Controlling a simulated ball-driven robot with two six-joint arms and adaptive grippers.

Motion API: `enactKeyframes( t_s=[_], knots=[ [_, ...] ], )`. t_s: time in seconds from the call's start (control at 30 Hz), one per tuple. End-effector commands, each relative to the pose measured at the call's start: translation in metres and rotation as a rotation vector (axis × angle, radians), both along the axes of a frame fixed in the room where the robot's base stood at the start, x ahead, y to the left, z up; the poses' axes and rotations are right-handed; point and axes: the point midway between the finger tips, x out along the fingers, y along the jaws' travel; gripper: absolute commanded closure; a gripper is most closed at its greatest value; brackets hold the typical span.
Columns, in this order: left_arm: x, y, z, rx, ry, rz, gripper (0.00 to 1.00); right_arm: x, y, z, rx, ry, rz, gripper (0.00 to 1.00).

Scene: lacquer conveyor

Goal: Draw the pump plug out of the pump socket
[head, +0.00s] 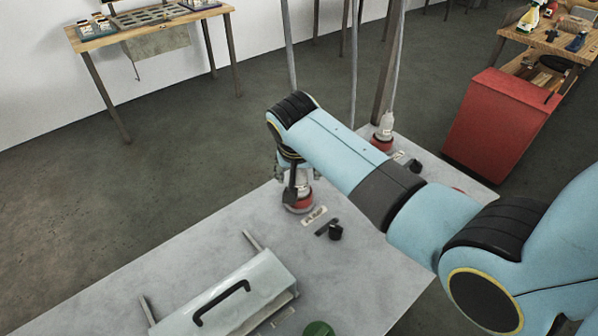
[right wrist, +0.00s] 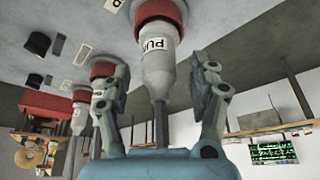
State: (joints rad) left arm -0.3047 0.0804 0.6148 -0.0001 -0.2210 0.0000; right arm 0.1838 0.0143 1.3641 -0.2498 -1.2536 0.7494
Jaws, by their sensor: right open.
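The pump plug (right wrist: 158,68) is a pale, bottle-shaped plug with a partly visible label. It sits in the red-ringed pump socket (right wrist: 161,12), which shows in the head view (head: 298,207) beside a small label plate. My right gripper (right wrist: 160,78) is open, with one finger on each side of the plug and visible gaps between. In the head view the right gripper (head: 294,178) comes down over the plug and partly hides it. My left gripper is not in view.
Another pale plug (head: 387,123) stands in a red socket farther back. A black knob (head: 335,232) is beside the pump socket. A pale cover (head: 232,299) with a black handle lies at the front. A red cabinet (head: 500,118) stands right, off the grey slab.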

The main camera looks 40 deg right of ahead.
Motion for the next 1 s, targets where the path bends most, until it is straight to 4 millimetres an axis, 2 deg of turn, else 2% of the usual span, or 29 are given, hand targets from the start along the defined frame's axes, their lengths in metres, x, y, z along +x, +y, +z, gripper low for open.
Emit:
enactKeyframes(
  t_s=[0.03,0.17,0.43,0.63,0.9,0.93,0.97,1.0],
  knots=[
    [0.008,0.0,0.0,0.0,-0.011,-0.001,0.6,0.002,-0.002,-0.005,0.0,0.0,0.0,0.39],
    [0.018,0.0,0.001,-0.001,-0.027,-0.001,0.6,0.004,-0.003,-0.011,0.0,-0.002,-0.001,0.39],
    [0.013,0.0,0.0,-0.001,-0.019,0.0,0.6,0.004,-0.004,-0.013,0.0,-0.002,-0.001,0.39],
    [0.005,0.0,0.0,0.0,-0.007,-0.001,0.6,0.004,-0.004,-0.012,0.0,-0.001,0.0,0.63],
    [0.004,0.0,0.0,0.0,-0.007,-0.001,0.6,0.004,-0.004,-0.012,0.0,-0.001,0.0,0.99],
    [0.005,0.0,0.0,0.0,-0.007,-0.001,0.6,0.004,-0.004,-0.012,0.0,-0.001,0.0,1.0],
    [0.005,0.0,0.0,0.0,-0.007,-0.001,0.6,0.004,-0.004,-0.012,0.0,-0.001,0.0,0.69],
    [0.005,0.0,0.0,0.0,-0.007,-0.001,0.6,0.004,-0.004,-0.012,0.0,-0.001,0.0,0.74]
  ],
)
